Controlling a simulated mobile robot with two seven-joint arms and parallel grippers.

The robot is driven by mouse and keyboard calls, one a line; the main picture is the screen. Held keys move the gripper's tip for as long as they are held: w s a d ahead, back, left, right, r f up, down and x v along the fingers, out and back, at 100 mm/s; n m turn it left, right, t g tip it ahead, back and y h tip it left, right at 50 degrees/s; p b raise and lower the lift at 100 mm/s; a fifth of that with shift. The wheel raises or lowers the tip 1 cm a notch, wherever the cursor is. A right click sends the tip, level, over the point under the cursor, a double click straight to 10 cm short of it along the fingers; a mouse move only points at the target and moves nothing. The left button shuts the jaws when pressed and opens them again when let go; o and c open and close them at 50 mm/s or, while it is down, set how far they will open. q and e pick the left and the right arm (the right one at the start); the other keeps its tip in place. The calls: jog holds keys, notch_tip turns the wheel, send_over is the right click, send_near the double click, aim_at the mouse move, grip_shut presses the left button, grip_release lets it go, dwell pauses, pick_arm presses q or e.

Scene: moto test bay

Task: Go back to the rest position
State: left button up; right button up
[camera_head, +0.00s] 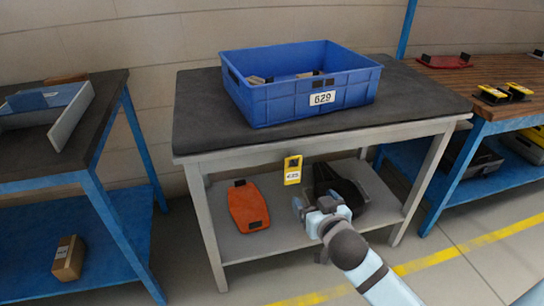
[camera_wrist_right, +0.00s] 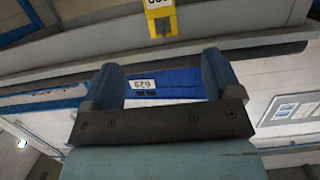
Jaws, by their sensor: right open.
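My right gripper (camera_head: 314,204) is in front of the grey table, at the height of its lower shelf. In the right wrist view its two fingers (camera_wrist_right: 161,76) stand apart with nothing held between them. The blue crate labelled 629 (camera_wrist_right: 178,84) shows beyond the fingers. In the head view the blue crate (camera_head: 300,113) stands on the dark tabletop (camera_head: 205,125), clear of the gripper. My left gripper is not in view.
A yellow tagged piece (camera_head: 292,170) is near the table's front edge. An orange part (camera_head: 248,207) and a black part (camera_head: 350,190), partly hidden by my arm, are on the lower shelf. Blue-framed benches stand left (camera_head: 100,150) and right (camera_head: 470,150). Floor in front looks clear.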

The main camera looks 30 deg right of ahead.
jog(key=s+a+r+n+t+y, duration=0.1)
jog(key=s+a+r+n+y, duration=0.1)
jog(key=s+a+y, duration=0.35)
jog(key=s+a+r+n+y, duration=0.2)
jog(key=a+y, duration=0.1)
jog(key=a, duration=0.6)
jog(key=s+a+r+n+t+y, duration=0.1)
jog(key=s+a+r+n+y, duration=0.2)
jog(key=a, duration=0.4)
pick_arm(q)
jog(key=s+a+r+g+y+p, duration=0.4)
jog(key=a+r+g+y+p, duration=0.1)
jog(key=p, duration=3.1)
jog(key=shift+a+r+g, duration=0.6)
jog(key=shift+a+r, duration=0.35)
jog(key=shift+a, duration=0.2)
pick_arm(e)
jog(key=s+d+r+m+g+h, duration=0.1)
jog(key=s+d+r+g+h, duration=0.3)
jog(key=d+r+g, duration=0.2)
jog(key=shift+s+d+h, duration=0.2)
jog(key=shift+d+h, duration=0.15)
jog(key=shift+d, duration=0.35)
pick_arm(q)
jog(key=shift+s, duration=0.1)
